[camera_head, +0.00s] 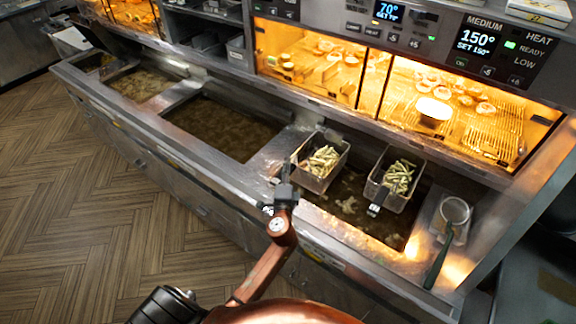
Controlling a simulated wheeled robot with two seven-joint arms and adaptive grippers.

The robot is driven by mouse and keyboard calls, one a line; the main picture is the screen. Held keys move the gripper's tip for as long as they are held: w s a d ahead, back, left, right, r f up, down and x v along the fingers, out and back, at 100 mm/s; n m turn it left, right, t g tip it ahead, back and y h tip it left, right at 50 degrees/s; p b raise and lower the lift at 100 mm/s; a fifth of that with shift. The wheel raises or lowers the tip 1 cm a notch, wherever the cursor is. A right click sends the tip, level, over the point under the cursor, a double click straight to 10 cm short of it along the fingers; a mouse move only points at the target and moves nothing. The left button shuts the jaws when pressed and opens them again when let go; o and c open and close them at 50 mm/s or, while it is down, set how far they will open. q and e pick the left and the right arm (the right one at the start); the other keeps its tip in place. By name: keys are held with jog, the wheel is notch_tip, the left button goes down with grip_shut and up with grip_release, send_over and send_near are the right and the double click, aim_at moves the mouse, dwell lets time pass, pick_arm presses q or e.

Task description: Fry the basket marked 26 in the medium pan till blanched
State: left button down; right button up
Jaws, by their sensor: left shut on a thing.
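My left gripper (286,188) is shut at the front side of a metal basket (322,163) filled with pale green-yellow sticks, apparently on its handle, which the gripper mostly hides. This basket is at the left end of the right-hand oil pan (345,207); I cannot tell whether it rests in the oil or hangs above it. A second basket (397,178) with similar sticks is to its right at the same pan, with a small tag at its front. I cannot read 26 on either basket. The display (478,42) above right reads MEDIUM, 150°, SET 150°, READY. My right gripper is not in view.
Another wide oil pan (222,127) lies to the left, with a smaller one (143,84) beyond. Lit warming cabinets (455,105) stand behind. A round strainer (453,211) with a dark handle lies at the right end. The wooden floor at left is clear.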

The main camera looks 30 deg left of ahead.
pick_arm(q)
notch_tip(320, 180, down, 16)
jog(key=b, duration=1.5)
jog(key=shift+f, duration=0.2)
jog(key=shift+f+b, duration=0.55)
jog(key=shift+r, duration=0.1)
dwell(4.0)
